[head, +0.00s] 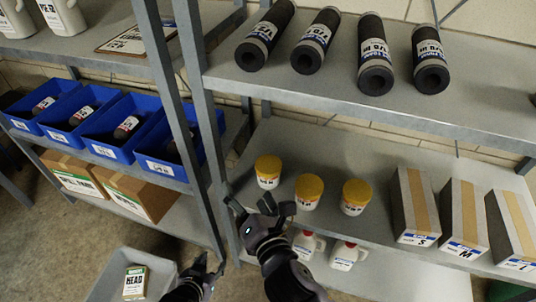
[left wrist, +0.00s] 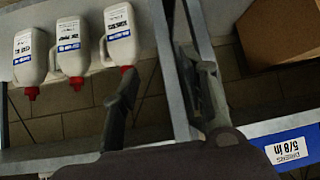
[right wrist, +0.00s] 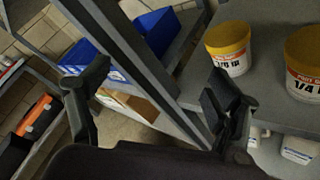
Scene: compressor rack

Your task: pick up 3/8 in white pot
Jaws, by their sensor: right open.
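Three white pots with yellow lids stand in a row on the middle shelf in the head view: a left pot (head: 267,181), a middle pot (head: 307,203) and a right pot (head: 352,208). Their sizes are too small to read there. In the right wrist view, a nearer pot (right wrist: 304,85) reads "1/4 in"; another pot (right wrist: 229,64) has an unclear label. My right gripper (head: 260,206) is open and empty, in front of the left and middle pots and touching neither. My left gripper (head: 207,264) is low at the shelf's left post, open and empty in the left wrist view (left wrist: 165,85).
A grey upright post (head: 205,150) stands left of the pots. Boxes (head: 415,205) stand right of them. Black rolls (head: 375,55) lie on the shelf above. White jugs (head: 345,255) stand below. A grey tote (head: 110,265) holds a box (head: 135,282). Blue bins (head: 115,130) are at left.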

